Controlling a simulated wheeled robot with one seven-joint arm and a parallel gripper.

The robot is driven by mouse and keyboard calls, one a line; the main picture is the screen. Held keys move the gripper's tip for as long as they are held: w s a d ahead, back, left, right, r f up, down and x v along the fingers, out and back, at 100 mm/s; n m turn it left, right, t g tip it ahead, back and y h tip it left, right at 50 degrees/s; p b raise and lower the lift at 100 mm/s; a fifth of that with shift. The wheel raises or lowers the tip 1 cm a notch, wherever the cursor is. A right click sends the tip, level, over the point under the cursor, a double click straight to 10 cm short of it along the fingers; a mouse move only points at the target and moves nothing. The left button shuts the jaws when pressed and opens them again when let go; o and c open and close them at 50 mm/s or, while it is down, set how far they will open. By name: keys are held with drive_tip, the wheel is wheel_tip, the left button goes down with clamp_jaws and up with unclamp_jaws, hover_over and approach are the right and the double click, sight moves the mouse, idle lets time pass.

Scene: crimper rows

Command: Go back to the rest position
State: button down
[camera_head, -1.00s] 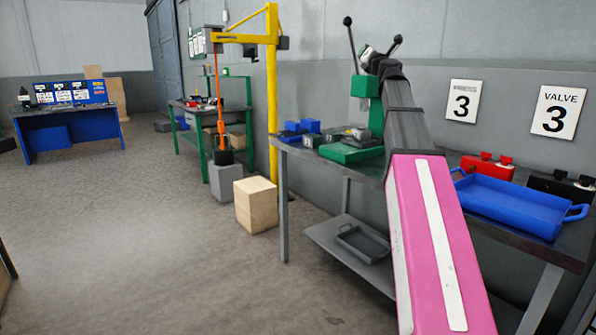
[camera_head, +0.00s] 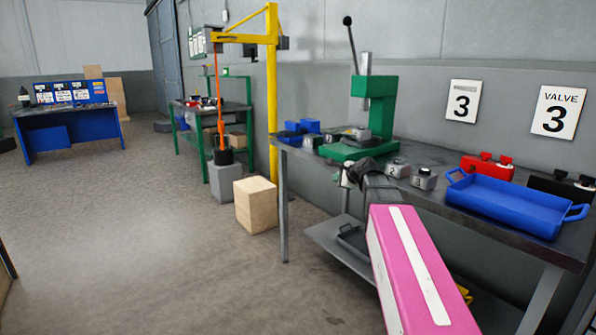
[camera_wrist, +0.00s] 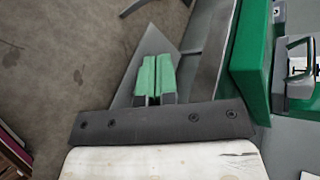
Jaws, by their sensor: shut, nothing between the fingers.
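My gripper shows in the wrist view (camera_wrist: 155,78), where its two green fingertips are pressed side by side with nothing between them. In the head view my arm reaches up from the bottom right, low along the front edge of the grey workbench (camera_head: 430,155). There the fingers are mostly hidden by my own wrist. The green press (camera_head: 375,105) with its long lever stands on the bench behind my wrist, apart from it. The press's green base also shows in the wrist view (camera_wrist: 252,65), to the right of my fingers.
A blue tray (camera_head: 515,203), a red box (camera_head: 487,166) and small grey numbered blocks (camera_head: 424,179) are on the bench. Blue blocks (camera_head: 300,128) lie at its left end. A wooden box (camera_head: 256,205) and a yellow crane post (camera_head: 272,100) stand left. The floor at left is clear.

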drive_tip(key=s+d+f+n+g+h, duration=0.1)
drive_tip(key=s+f+n+g+h, duration=0.2)
drive_tip(key=s+f, duration=1)
drive_tip(key=s+d+f+n+g+h, duration=0.2)
drive_tip(key=s+f+n+g, duration=0.5)
drive_tip(key=s+f+n, duration=0.7)
wheel_tip(320, 180, down, 4)
drive_tip(key=shift+s+f+h, duration=0.15)
drive_tip(key=shift+f+h, duration=0.05)
drive_tip(key=shift+h, duration=0.5)
drive_tip(key=shift+d, duration=0.1)
